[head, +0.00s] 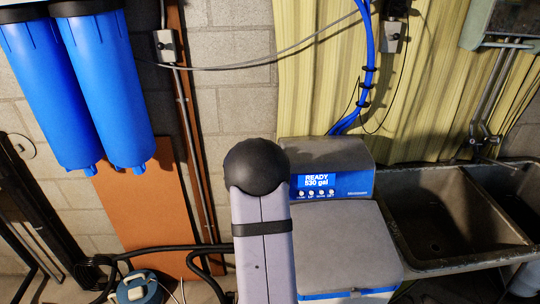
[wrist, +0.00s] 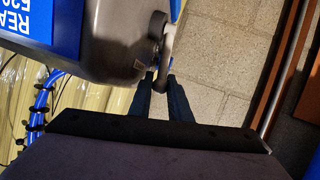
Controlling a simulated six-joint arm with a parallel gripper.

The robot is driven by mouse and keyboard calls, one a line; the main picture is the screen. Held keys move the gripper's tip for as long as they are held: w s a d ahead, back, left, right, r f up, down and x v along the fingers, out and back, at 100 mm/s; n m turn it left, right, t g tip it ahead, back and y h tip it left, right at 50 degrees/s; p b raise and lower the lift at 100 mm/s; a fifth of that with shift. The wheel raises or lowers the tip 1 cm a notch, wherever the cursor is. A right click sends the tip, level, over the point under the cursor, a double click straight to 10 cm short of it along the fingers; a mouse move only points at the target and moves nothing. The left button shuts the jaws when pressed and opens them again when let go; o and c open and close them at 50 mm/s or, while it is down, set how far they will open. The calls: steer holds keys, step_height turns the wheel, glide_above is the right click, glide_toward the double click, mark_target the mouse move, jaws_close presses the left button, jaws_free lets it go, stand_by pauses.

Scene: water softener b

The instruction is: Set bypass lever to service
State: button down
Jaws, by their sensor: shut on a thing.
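The water softener's grey control head (wrist: 112,40) fills the upper left of the wrist view, with part of its blue display (wrist: 25,20) showing upside down. A grey bypass lever (wrist: 167,50) stands at the side of the head. My gripper (wrist: 160,77) has its two dark fingers on either side of the lever's end and is shut on it. In the head view the softener head (head: 330,157) shows a blue screen (head: 318,181) reading "READY 530 gal". My own arm hides the lever and gripper there.
A grey softener cabinet (head: 345,250) stands below the head. A dark double sink (head: 440,215) is to its right. Blue filter housings (head: 105,90) hang at the upper left. Blue tubes (head: 367,60) run down behind the head. A block wall (wrist: 215,60) lies beyond the fingers.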

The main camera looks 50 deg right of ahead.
steer(key=c, duration=1.9)
jaws_free()
steer(key=b+v, duration=0.1)
steer(key=v, duration=0.6)
steer(key=shift+a+b, duration=0.15)
steer(key=shift+b, duration=0.25)
